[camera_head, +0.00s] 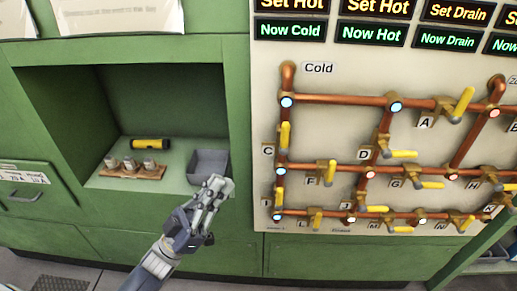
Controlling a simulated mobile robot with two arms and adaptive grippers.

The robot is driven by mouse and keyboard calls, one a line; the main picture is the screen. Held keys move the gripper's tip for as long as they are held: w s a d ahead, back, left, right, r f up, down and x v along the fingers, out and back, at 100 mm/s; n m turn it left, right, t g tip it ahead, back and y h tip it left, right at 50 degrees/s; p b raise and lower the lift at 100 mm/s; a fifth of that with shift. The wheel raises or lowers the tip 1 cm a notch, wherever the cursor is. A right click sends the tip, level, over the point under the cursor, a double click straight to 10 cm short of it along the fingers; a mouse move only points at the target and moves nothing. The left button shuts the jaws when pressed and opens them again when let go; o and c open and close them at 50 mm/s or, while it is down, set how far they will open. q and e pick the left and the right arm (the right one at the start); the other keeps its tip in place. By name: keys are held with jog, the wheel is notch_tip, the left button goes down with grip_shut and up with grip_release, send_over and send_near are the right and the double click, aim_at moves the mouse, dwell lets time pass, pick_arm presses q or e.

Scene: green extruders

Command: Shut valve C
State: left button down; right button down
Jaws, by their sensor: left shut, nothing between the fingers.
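Valve C (284,136) is on the left vertical copper pipe of the panel, beside the label C. Its yellow handle stands upright, in line with the pipe. A lit round indicator sits above it and another below it. My left gripper (217,188) is shut and empty, in front of the recess at the lower left of valve C, apart from the panel. My right gripper is not in view.
The pipe panel (330,85) carries several other yellow-handled valves, including valve A (463,104) and valve D (398,154). A grey bin (206,165), a wooden block with cylinders (133,169) and a yellow-black cylinder (150,144) sit in the green recess.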

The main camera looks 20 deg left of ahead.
aim_at(285, 137)
pick_arm(q)
jog(key=w+d+f+p+x, duration=0.1)
jog(key=p+x, duration=0.4)
jog(key=x, duration=0.7)
jog(key=shift+w+d+f, duration=0.25)
jog(key=shift+w+d, duration=0.1)
jog(key=shift+w, duration=0.15)
jog(key=shift+w, duration=0.1)
